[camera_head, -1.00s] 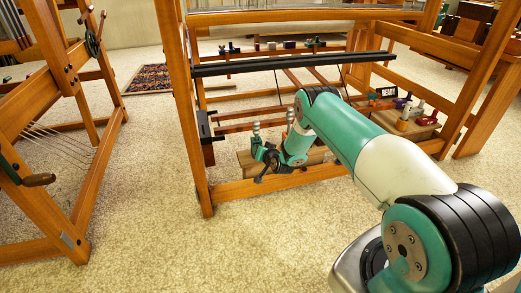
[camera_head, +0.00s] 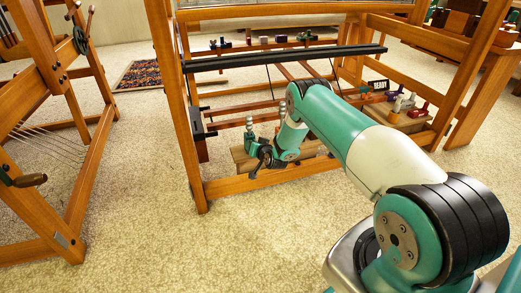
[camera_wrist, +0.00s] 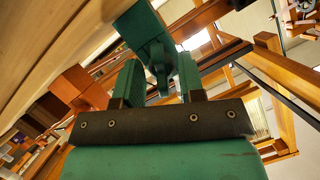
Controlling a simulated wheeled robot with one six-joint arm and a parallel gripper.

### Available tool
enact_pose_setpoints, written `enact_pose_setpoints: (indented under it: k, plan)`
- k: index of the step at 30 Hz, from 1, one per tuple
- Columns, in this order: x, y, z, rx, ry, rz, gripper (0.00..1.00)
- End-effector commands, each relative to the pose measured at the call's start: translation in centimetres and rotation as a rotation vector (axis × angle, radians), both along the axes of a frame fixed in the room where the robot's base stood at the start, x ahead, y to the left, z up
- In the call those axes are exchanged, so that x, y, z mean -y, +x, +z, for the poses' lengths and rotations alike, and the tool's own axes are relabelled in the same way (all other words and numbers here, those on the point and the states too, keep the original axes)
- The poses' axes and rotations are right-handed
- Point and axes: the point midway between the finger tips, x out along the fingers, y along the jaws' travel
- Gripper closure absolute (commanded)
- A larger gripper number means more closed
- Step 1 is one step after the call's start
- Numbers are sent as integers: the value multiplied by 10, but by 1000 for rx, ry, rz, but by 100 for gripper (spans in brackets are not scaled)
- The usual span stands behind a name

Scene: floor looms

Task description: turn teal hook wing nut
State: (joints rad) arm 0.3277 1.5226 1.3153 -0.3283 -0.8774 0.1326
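The teal hook wing nut (camera_wrist: 158,58) is a dark teal piece hanging below a teal block (camera_wrist: 140,24) in the wrist view. My gripper (camera_wrist: 161,72) has its two fingers apart, one on each side of the wing nut. A gap shows beside its narrow lower end. I cannot tell whether either finger touches it. In the head view my gripper (camera_head: 256,150) is low, inside the front of the middle loom, by a wooden block. The wing nut cannot be made out there.
The wooden loom (camera_head: 180,110) frames my arm with posts and a low front rail (camera_head: 240,184). A second loom (camera_head: 90,165) stands at left. Colored pegs (camera_head: 405,104) stand on a block at right. Carpet in front (camera_head: 240,245) is clear.

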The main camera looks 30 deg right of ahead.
Motion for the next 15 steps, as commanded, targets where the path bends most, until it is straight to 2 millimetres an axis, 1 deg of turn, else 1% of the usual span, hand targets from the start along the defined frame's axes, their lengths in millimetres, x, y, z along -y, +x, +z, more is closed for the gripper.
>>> enact_pose_setpoints:
  k: [5, 12, 15]
  plan:
    - [-1, -27, 16, -4, 2, -4, 64]
    - [-7, -83, 37, -4, 5, -8, 64]
    - [-9, -101, 40, -5, 6, -5, 64]
